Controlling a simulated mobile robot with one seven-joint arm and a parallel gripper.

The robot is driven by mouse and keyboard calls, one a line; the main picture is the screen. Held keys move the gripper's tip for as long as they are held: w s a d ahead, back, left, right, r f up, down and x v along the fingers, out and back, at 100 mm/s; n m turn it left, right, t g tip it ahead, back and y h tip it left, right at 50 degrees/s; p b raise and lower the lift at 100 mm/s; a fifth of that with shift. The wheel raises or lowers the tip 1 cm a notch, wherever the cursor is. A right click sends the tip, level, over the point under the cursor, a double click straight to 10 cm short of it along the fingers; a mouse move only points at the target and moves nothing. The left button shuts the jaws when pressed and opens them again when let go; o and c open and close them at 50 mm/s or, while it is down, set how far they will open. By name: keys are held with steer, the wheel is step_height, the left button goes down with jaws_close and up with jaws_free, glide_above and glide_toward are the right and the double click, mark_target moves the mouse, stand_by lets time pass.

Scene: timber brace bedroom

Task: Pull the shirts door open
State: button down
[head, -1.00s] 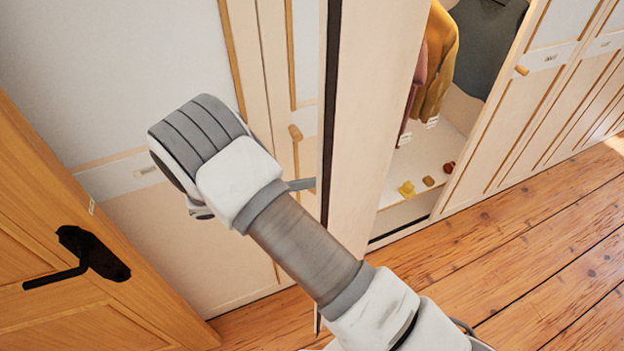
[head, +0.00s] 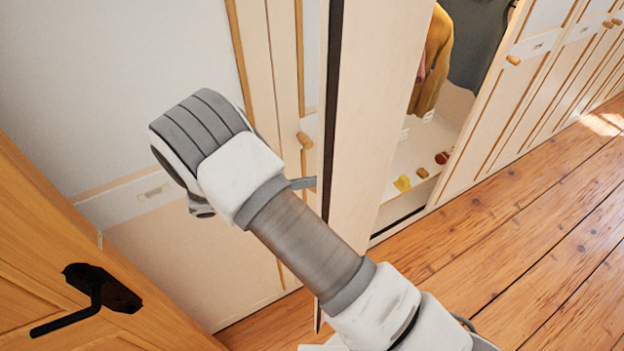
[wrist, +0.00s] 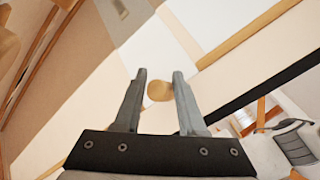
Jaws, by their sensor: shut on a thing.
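A tall cream wardrobe door (head: 372,110) stands swung open in the middle of the head view, its dark edge toward me. I cannot read a name on it. My gripper (wrist: 159,74) shows in the wrist view with its two fingers around a round wooden knob (wrist: 158,91), shut on it. In the head view only a grey finger (head: 303,183) shows, reaching to the outer side of the open door; my arm hides the rest, and the held knob is not visible there.
Inside the open wardrobe hang a mustard garment (head: 432,65) and a dark one (head: 478,45); small items (head: 403,184) lie on its floor. Closed doors (head: 500,130) continue right. A wooden door with a black lever handle (head: 97,287) is at lower left. Wooden floor (head: 520,230) is clear at right.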

steer(key=shift+s+a+f, duration=0.15)
steer(key=shift+a+f, duration=0.05)
steer(key=shift+f, duration=0.45)
steer(key=c, duration=0.9)
jaws_free()
steer(key=shift+c, duration=0.2)
steer(key=o, duration=0.3)
steer(key=shift+o, duration=0.2)
steer(key=b+v, duration=0.1)
steer(key=v, duration=0.6)
steer(key=shift+a+r+b, duration=0.2)
steer(key=shift+r+b, duration=0.05)
steer(key=shift+b, duration=0.1)
